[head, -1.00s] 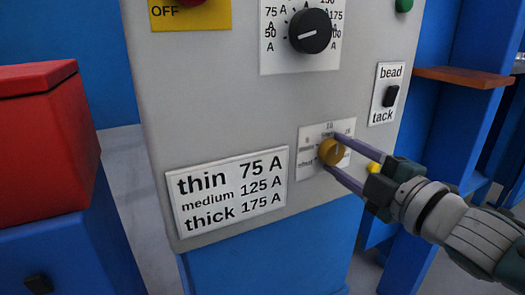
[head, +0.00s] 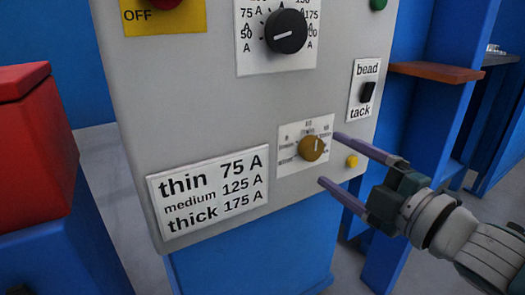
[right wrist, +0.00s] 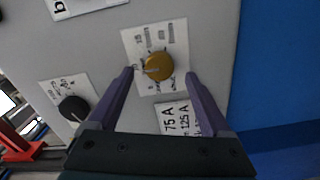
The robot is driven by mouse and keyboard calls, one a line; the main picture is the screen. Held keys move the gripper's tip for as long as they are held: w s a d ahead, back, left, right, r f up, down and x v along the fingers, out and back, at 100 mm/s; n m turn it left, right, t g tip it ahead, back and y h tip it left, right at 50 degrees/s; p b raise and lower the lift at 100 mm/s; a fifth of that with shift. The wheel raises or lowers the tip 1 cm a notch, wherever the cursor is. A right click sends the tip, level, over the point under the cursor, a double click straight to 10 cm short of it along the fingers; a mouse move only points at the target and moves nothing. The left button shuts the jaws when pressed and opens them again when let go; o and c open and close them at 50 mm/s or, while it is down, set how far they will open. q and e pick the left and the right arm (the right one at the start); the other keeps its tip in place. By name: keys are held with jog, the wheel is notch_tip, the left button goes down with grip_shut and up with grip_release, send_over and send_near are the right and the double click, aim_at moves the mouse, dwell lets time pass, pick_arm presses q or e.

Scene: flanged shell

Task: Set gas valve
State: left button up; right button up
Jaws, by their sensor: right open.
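The gas valve is a round yellow-brown knob (head: 311,148) on a white scale plate (head: 290,165), low on the grey panel. Its pale pointer line points roughly upward in the head view; the small print is too blurred to read. It also shows in the right wrist view (right wrist: 158,66), beyond and between the fingers. My right gripper (head: 328,159) is open, with purple fingers pointing at the panel. Its fingertips are to the right of the knob in the head view, apart from it, and hold nothing. My left gripper is out of view.
A black current dial (head: 286,31) is above, and a bead/tack switch (head: 367,92) is at the upper right. A thickness chart (head: 208,190) is at the lower left. A red box (head: 30,145) stands left.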

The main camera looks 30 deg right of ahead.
jog(key=s, duration=0.2)
jog(key=s+p, duration=0.1)
jog(key=s, duration=0.2)
jog(key=shift+s+d, duration=0.2)
jog(key=shift+s, duration=0.15)
jog(key=shift+r, duration=0.1)
notch_tip(320, 180, up, 11)
jog(key=m+g+h+p, duration=0.25)
jog(key=m+p, duration=0.25)
jog(key=p, duration=0.7)
jog(key=s+a+r+m+g+y+p, duration=0.1)
jog(key=s+a+r+m+g+p, duration=0.4)
jog(key=r+p, duration=0.55)
jog(key=s+a+r+m+g+p, duration=0.1)
jog(key=s+a+r+g+p, duration=0.2)
jog(key=s+r+p, duration=0.7)
jog(key=s+a+r+m+g+y+p, duration=0.1)
jog(key=s+a+r+m+g+p, duration=0.2)
jog(key=r+p, duration=0.75)
notch_tip(320, 180, up, 31)
jog(key=p, duration=3.5)
jog(key=shift+w+g, duration=0.45)
jog(key=shift+h, duration=0.25)
